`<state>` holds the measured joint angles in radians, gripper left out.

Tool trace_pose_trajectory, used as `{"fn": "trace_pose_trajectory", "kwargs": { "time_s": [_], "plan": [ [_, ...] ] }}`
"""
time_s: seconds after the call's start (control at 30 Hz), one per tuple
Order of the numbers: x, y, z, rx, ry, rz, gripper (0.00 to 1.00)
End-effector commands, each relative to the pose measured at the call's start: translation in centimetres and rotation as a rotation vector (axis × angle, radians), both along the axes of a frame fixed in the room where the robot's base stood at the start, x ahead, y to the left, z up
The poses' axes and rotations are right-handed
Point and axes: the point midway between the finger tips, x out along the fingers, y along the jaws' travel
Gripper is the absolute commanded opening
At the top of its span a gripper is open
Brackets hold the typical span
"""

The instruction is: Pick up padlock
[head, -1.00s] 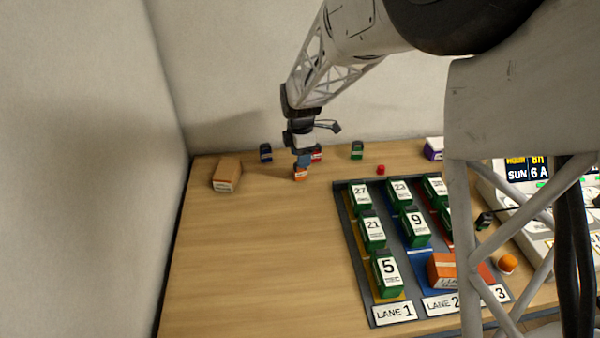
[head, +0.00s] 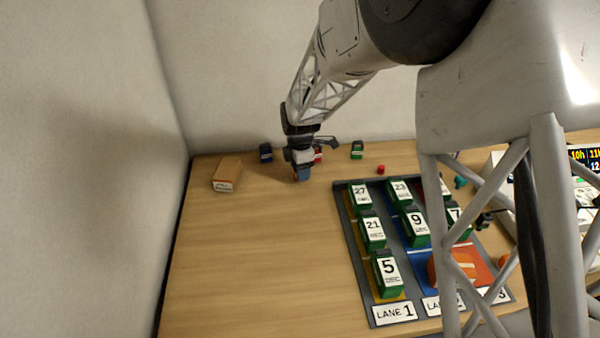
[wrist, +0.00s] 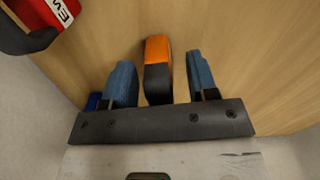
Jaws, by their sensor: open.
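A small orange object with a dark side (wrist: 158,72), which may be the padlock, stands on the table between my fingers in the wrist view. No shackle shows, so I cannot be sure what it is. My gripper (wrist: 160,82) is open, with one blue finger on each side of the object and a gap on both sides. In the head view my gripper (head: 302,176) is low over the back left of the table and hides most of the orange object.
A red block with a white label (wrist: 45,18) is close by at upper left. A dark blue block (head: 266,153), a green block (head: 357,150) and a brown box (head: 227,175) stand near. A lane tray (head: 352,250) holds numbered green blocks. The table's front left is clear.

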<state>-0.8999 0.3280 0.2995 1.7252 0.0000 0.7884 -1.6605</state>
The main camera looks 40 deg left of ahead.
Motion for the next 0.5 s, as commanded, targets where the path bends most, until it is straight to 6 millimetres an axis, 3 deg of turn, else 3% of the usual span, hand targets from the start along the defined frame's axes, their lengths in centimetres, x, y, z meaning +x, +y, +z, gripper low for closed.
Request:
{"fn": "trace_pose_trajectory", "kwargs": {
  "time_s": [0.37,0.5],
  "plan": [
    [0.0,0.0,0.01,0.0,0.0,0.0,0.53],
    [0.0,0.0,0.01,0.0,0.0,0.0,0.32]
  ]
}}
